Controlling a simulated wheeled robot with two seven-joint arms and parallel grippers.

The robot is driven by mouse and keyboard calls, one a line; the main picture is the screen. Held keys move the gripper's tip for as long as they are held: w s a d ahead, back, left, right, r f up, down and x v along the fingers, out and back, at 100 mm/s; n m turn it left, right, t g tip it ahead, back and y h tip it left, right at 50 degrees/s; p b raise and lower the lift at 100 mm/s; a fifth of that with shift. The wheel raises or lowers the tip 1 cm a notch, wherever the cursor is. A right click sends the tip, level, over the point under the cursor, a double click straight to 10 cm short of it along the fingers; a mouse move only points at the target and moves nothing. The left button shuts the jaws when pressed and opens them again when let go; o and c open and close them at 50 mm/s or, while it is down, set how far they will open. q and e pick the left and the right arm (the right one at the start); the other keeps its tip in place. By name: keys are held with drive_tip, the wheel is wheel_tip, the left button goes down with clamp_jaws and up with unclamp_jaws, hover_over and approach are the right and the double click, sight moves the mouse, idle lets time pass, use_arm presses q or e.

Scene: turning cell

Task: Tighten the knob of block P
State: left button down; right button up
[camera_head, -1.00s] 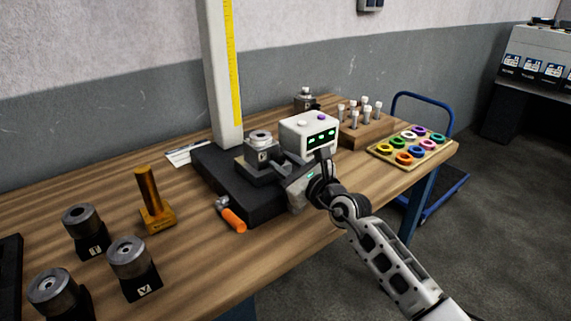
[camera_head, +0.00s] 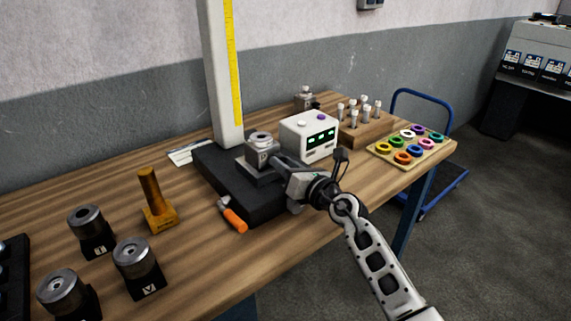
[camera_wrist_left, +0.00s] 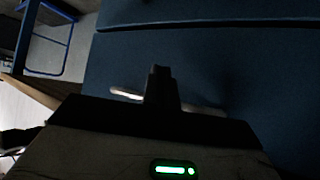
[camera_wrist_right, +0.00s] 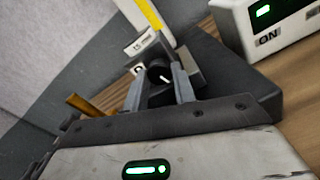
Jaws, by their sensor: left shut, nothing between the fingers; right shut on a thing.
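Block P (camera_head: 261,158), a grey block with a round metal top, sits on the black base of the tall column. Its face letter is partly hidden in the head view. In the right wrist view, the block (camera_wrist_right: 186,58) carries a black round knob (camera_wrist_right: 159,74) with a white mark line. My right gripper (camera_head: 280,162) reaches the block's front; in its wrist view, its two fingers (camera_wrist_right: 159,88) are shut on the knob, one on each side. My left gripper (camera_wrist_left: 161,85) is shut and empty in its own wrist view, facing a dark blue surface; the head view does not show it.
A white box with green displays (camera_head: 309,137) stands close right of the block. An orange-handled tool (camera_head: 234,219) lies before the black base (camera_head: 222,180). A brass post (camera_head: 155,205) and several dark lettered blocks stand left. A ring tray (camera_head: 405,150) is at right.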

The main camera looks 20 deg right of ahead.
drive_tip(key=shift+m, duration=1.6)
drive_tip(key=o, duration=1)
drive_tip(key=shift+s+f, duration=0.1)
drive_tip(key=shift+f, duration=0.1)
